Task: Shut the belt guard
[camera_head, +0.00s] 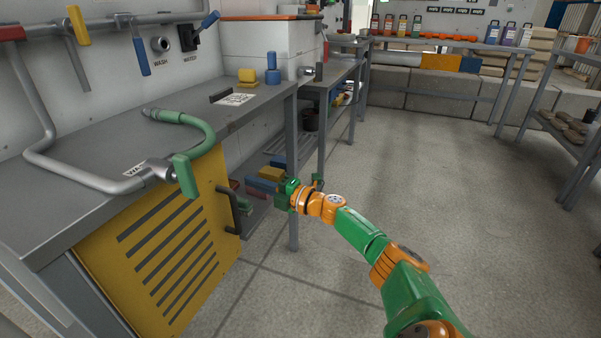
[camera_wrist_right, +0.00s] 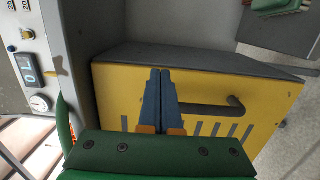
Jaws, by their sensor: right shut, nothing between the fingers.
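The belt guard (camera_head: 172,262) is a yellow slotted panel under the front edge of the left bench, with a dark bar handle (camera_head: 232,212) near its right edge. The guard (camera_wrist_right: 225,95) fills the middle of the right wrist view, and its handle (camera_wrist_right: 212,108) sticks out there. I cannot tell whether a gap lies behind the panel. My right gripper (camera_head: 284,198) is to the right of the handle in the head view. In the wrist view its blue-grey fingers (camera_wrist_right: 160,72) are together and empty, in front of the panel and left of the handle's free end. Contact is unclear. My left gripper is out of view.
The bench top (camera_head: 85,205) carries a bent grey pipe (camera_head: 75,175) with a green end piece (camera_head: 185,176). Coloured blocks (camera_head: 270,174) lie on a low shelf behind my right gripper. The floor (camera_head: 390,175) to the right is clear.

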